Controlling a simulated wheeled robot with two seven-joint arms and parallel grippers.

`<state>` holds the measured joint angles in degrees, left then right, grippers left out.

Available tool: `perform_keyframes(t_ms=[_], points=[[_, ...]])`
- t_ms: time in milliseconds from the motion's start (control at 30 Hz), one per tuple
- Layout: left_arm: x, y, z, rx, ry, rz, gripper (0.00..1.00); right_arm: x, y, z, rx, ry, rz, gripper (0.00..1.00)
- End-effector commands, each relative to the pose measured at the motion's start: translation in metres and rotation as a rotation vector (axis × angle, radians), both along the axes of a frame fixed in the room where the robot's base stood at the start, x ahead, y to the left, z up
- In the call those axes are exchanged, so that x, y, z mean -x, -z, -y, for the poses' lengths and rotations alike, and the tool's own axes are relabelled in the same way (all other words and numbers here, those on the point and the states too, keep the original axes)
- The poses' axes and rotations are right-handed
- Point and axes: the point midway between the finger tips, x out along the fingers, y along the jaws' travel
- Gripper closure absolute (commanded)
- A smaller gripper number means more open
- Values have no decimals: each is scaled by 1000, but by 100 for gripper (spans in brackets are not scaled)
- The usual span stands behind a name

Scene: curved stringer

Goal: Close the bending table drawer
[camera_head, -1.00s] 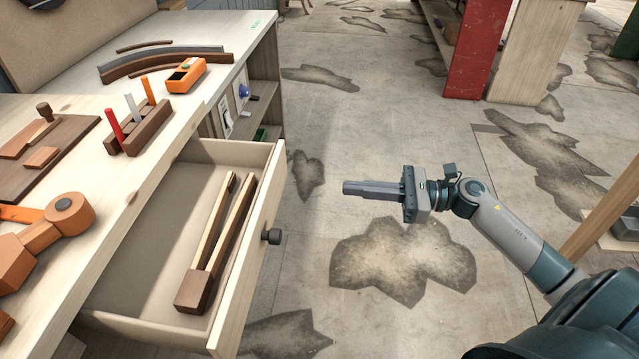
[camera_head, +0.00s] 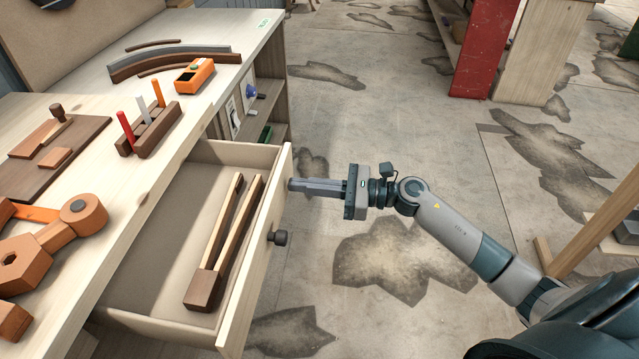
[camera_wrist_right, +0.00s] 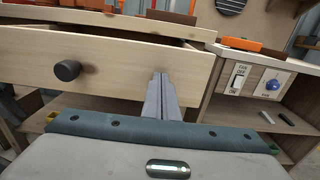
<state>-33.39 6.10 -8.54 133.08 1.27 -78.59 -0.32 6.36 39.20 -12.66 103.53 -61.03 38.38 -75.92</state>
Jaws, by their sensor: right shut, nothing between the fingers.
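The bending table drawer (camera_head: 262,243) is pulled out from the pale wooden table and stands open. It holds a wooden tool with two long bars and a dark block (camera_head: 206,288). Its front has a dark round knob (camera_head: 279,238), also seen in the right wrist view (camera_wrist_right: 67,70). My right gripper (camera_head: 292,185) is shut and empty, its tips at the drawer front, beyond the knob toward the front's far end. In the right wrist view the shut fingers (camera_wrist_right: 162,80) point at the front panel, right of the knob. Contact cannot be told for sure. My left gripper is not in view.
On the table top (camera_head: 112,85) are a curved stringer (camera_head: 170,60), an orange device (camera_head: 194,76), a rack of tools (camera_head: 148,130) and an orange clamp-like tool (camera_head: 60,235). Open shelves (camera_head: 268,100) lie beyond the drawer.

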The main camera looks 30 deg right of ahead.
Motion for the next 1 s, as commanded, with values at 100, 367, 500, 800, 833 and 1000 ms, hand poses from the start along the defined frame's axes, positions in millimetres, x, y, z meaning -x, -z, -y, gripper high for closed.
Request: perform_keyframes(t_ms=[100,367,500,800,833,1000], points=[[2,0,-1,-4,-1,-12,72,-3,0,-4,-1,1,-1,100],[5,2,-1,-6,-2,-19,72,-4,0,-5,-1,1,-1,100],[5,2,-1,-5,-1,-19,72,-4,0,-5,-1,1,-1,100],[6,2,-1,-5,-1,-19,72,-14,0,-20,0,0,1,100],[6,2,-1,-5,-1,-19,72,-16,-1,-23,0,-1,1,100],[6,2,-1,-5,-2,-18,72,-33,-1,-48,-2,-2,3,100]])
